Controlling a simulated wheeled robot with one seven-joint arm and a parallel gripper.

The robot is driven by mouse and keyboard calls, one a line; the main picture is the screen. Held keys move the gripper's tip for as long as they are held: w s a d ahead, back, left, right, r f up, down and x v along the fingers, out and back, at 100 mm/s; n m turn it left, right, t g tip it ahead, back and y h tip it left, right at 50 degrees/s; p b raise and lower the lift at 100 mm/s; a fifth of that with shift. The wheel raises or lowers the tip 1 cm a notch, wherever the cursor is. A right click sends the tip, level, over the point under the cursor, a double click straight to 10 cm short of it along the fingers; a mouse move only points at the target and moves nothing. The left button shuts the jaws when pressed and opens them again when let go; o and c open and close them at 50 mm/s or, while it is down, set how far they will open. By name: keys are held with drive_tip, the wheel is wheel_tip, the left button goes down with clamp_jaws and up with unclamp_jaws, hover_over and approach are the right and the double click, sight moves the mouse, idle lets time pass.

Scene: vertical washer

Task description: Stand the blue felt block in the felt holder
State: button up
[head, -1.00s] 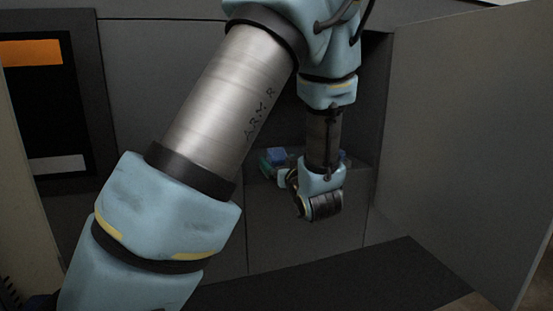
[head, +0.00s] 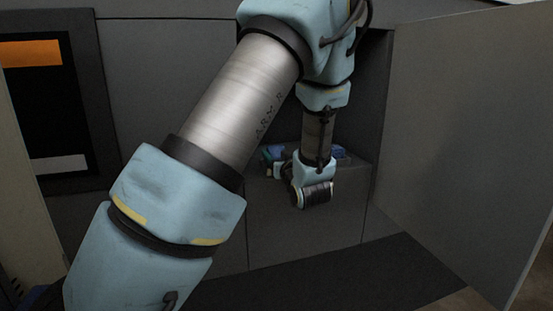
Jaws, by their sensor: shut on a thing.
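A small blue shape (head: 273,152), which looks like the blue felt block, shows in the recess just left of my wrist. Its lower part is hidden behind my wrist parts. My gripper (head: 279,170) is at the recess, mostly hidden by my own wrist. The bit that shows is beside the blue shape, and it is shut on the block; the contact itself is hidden.
The recess has a grey ledge (head: 355,166) and front wall. A large grey door panel (head: 465,140) stands open at the right. A dark panel with an orange label (head: 31,53) is at the left. A dark mat (head: 350,278) lies below.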

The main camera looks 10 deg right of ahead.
clamp_jaws()
drive_tip(key=shift+r, duration=0.15)
wheel_tip(320, 180, up, 10)
drive_tip(key=shift+f+b, duration=0.15)
drive_tip(key=shift+b, duration=0.45)
idle(0.7)
